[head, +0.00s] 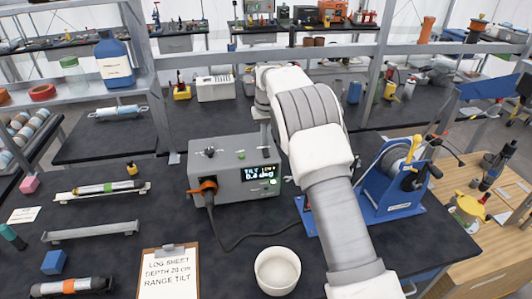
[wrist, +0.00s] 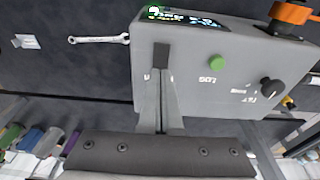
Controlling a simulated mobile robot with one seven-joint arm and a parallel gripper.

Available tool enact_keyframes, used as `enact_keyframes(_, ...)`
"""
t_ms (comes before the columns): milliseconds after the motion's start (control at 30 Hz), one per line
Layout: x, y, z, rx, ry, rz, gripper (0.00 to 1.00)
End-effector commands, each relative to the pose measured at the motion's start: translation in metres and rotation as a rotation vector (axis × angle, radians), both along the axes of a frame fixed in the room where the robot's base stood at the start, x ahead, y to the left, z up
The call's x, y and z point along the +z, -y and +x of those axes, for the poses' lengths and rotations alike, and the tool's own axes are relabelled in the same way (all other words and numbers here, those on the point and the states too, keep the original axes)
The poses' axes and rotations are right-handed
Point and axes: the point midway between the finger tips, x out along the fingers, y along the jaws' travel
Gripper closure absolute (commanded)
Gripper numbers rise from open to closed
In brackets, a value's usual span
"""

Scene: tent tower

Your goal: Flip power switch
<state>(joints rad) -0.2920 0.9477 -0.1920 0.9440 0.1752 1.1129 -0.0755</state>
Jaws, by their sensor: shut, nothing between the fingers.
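The grey instrument box (head: 230,175) stands on the dark bench, with a lit display (head: 258,175) reading a tilt value in degrees. It fills the upper right of the wrist view (wrist: 220,60), appearing upside down. A small dark switch (head: 266,153) sits on the box's upper right. My gripper (wrist: 161,80) is shut and empty, its fingertips at the box face by a dark rectangle that looks like the switch. I cannot tell whether they touch it, or which way the switch is set. In the head view my arm partly hides the gripper.
The box also carries a green button (wrist: 216,63), a black knob (wrist: 271,87) and an orange connector (head: 207,186) with a black cable. A blue winch stand (head: 385,195) is right of my arm. A white bowl (head: 278,271) and clipboard (head: 168,275) stand in front.

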Motion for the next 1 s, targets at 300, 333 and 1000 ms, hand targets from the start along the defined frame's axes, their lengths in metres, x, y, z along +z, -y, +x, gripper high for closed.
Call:
enact_keyframes(300, -0.006, 0.0, 0.0, 0.0, 0.0, 0.0, 1.0)
enact_keyframes(333, -0.006, 0.0, 0.0, 0.0, 0.0, 0.0, 1.0)
enact_keyframes(1000, -0.016, 0.0, 0.0, 0.0, -0.001, 0.0, 1.0)
